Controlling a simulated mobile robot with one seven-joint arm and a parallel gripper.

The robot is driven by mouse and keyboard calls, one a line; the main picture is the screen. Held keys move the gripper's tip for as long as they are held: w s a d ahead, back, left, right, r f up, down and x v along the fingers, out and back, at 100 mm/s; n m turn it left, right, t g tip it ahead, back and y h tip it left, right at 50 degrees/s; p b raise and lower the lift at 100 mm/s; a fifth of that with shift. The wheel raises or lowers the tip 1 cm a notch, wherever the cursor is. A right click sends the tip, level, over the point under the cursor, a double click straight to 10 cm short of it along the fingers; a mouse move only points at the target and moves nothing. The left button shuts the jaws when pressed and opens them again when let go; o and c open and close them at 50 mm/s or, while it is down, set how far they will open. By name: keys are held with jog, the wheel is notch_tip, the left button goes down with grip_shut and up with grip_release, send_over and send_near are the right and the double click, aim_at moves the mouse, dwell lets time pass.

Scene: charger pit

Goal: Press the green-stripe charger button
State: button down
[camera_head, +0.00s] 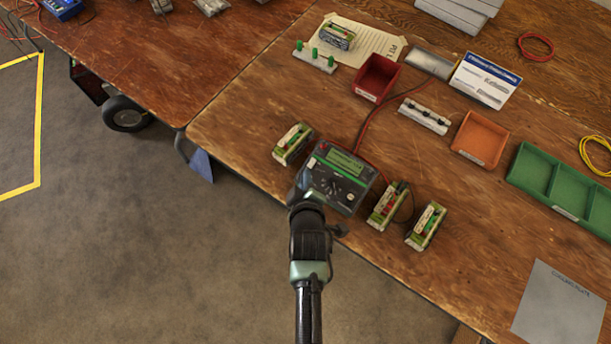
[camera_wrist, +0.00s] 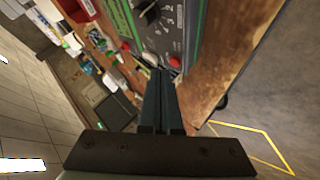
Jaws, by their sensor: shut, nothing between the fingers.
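The charger (camera_head: 345,165) is a dark box with a green display, near the front edge of the wooden table. In the wrist view its panel (camera_wrist: 182,22) shows a green edge line, a black knob, red round parts and a pale oval button (camera_wrist: 149,58). My gripper (camera_head: 308,192) is at the charger's near left side and hides part of its face. In the wrist view my gripper's fingers (camera_wrist: 160,72) are together and empty, their tips just below the pale button and a red one (camera_wrist: 175,61). I cannot tell whether they touch, or which button belongs to a green stripe.
Battery packs stand close by: one left (camera_head: 293,144), two right (camera_head: 387,205) (camera_head: 426,226). A red cable runs behind the charger. A red bin (camera_head: 376,77), an orange tray (camera_head: 481,138) and a green tray (camera_head: 561,180) lie further off.

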jog(key=r+p, duration=0.4)
jog(key=r, duration=0.1)
jog(key=shift+s+a+p, duration=0.25)
jog(key=shift+s+p, duration=0.1)
jog(key=shift+s, duration=0.05)
jog(key=shift+w, duration=0.1)
dwell(0.5)
notch_tip(320, 180, up, 9)
jog(key=m+t, duration=0.1)
jog(key=t, duration=0.1)
send_over(303, 167)
jog(key=w+r+m+t, duration=0.2)
jog(key=w+r+t, duration=0.1)
jog(key=r, duration=1.3)
jog(key=w+r+m+t, duration=0.2)
jog(key=w+r+t, duration=0.1)
jog(key=r, duration=1.2)
jog(key=s+r+m+t, duration=0.2)
jog(key=s+r, duration=0.4)
jog(key=r, duration=0.5)
jog(key=s+r+m+t, duration=0.2)
jog(key=s+r, duration=0.4)
jog(key=r, duration=0.5)
jog(key=s+r+m+t, duration=0.1)
jog(key=s+r+t, duration=0.3)
jog(key=r, duration=0.7)
jog(key=shift+s+r+m+t, duration=0.3)
jog(key=shift+s+m, duration=0.1)
jog(key=shift+s, duration=0.5)
